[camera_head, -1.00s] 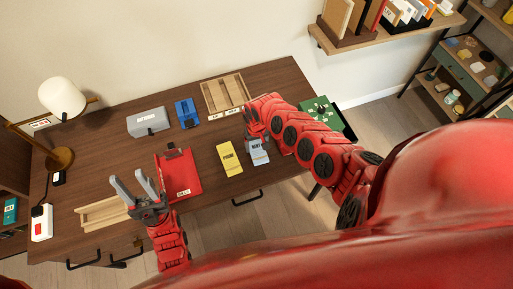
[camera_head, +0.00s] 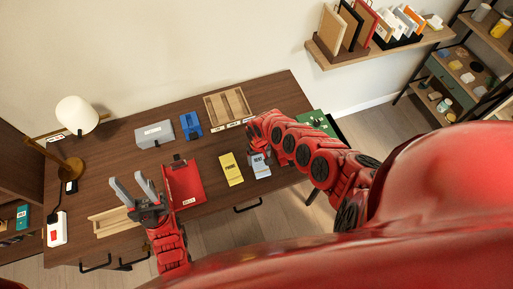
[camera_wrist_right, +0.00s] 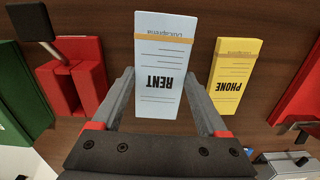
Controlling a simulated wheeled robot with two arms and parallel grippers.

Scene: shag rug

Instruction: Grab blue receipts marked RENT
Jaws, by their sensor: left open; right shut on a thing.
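The blue RENT receipts (camera_head: 261,165) are a pale blue pad at the right front of the desk, right of the yellow PHONE pad (camera_head: 231,169). In the right wrist view the RENT receipts (camera_wrist_right: 161,88) stand between the two fingers of my right gripper (camera_wrist_right: 160,72), which is shut on them. I cannot tell whether they are clear of the desk. The yellow PHONE pad (camera_wrist_right: 234,72) lies beside them, apart from the fingers.
A wooden divided tray (camera_head: 228,106), a blue item (camera_head: 190,126) and a grey box (camera_head: 154,134) stand at the back of the desk. A light wooden tray (camera_head: 108,222) lies below my left gripper. A lamp (camera_head: 76,115) stands at the left.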

